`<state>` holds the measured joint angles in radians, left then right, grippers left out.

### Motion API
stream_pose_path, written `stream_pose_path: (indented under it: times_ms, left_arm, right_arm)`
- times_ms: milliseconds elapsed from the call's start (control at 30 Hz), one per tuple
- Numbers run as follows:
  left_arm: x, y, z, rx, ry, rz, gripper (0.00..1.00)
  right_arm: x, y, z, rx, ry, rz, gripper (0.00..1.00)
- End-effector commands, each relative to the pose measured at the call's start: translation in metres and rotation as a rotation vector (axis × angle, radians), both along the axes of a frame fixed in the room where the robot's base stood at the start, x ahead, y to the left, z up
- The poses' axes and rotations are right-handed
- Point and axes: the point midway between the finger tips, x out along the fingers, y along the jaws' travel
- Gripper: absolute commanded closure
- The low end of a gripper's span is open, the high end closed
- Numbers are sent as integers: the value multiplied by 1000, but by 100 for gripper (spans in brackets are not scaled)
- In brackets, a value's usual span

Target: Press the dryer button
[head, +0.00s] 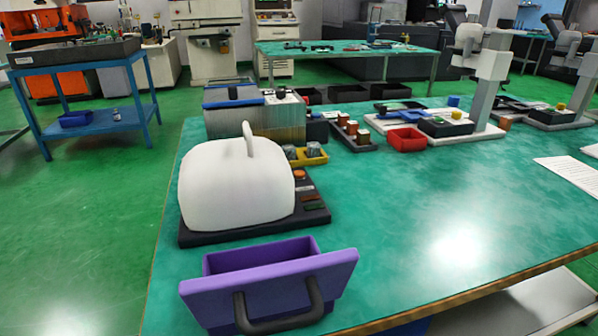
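A white dome-shaped unit with a handle on top (235,185) sits on a black base (215,236) at the left of the green table; it looks like the dryer. On the right strip of the base is a raised orange button (299,175). Neither of my grippers shows in the head view.
A purple bin with a dark handle (270,285) stands in front of the dryer at the table's near edge. Behind the dryer are a blue-topped metal box (250,115), a yellow tray (314,157) and a red bin (406,139). The green tabletop (440,195) to the right is clear.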

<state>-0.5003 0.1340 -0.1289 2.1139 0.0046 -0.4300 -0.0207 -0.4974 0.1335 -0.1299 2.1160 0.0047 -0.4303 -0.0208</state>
Motion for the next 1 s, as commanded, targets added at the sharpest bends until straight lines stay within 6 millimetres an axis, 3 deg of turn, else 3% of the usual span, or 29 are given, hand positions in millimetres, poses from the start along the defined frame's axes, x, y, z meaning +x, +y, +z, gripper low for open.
stream_pose_path:
  times_ms: [500, 1000]
  left_arm:
    - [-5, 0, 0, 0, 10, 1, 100]
    - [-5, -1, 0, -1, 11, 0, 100]
  right_arm:
    - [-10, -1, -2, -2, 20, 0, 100]
    - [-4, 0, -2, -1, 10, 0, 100]
